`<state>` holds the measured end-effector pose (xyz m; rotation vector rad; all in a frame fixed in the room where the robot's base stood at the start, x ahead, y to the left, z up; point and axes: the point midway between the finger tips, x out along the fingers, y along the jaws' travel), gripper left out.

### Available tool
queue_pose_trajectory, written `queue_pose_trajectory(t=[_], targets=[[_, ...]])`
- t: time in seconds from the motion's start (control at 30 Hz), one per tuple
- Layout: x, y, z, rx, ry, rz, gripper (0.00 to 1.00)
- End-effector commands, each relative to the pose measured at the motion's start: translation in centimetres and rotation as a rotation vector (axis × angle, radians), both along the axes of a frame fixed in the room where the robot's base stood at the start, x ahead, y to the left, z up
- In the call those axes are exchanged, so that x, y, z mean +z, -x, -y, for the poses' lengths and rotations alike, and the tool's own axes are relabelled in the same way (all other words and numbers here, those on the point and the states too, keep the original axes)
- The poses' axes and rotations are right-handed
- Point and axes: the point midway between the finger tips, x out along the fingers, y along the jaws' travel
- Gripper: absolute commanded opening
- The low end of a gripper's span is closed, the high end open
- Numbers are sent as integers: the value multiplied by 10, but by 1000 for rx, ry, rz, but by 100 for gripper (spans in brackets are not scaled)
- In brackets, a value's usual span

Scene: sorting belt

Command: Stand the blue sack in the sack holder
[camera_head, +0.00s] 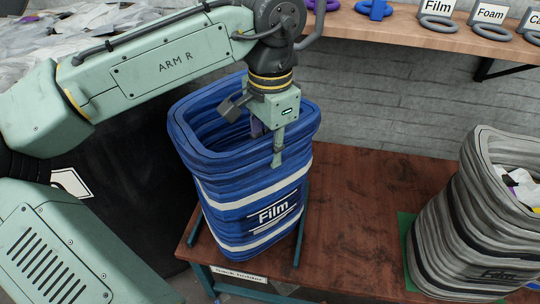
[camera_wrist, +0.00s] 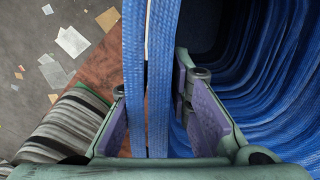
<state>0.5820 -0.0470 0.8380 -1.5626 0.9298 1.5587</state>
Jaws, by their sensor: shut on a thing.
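The blue sack (camera_head: 228,180), with white bands and a "Film" label, is upright and open at the top. My gripper (camera_head: 267,143) is shut on its near right rim, one finger outside and one inside. The wrist view shows the folded blue rim (camera_wrist: 148,80) between the purple finger pads of my gripper (camera_wrist: 150,125), with the sack's inside to the right. The sack holder seems to be the dark teal posts (camera_head: 301,240) at the left end of the brown table. The sack is between these posts; I cannot tell whether its bottom touches the table.
A grey sack (camera_head: 448,215) with scraps inside stands on a green mat at the table's right. The table middle (camera_head: 350,225) is clear. A shelf (camera_head: 400,22) with rings and label signs is on the back wall. Scraps (camera_wrist: 72,42) litter the floor.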

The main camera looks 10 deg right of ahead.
Motion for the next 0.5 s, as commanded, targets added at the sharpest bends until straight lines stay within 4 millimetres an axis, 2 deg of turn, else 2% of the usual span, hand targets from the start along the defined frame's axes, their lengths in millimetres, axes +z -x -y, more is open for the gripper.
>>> queue_pose_trajectory(t=[0.1,0.17,0.5], targets=[[-16,1,-1,0,-3,-1,0],[-20,0,0,0,-2,1,0],[-24,1,0,-1,1,0,0]])
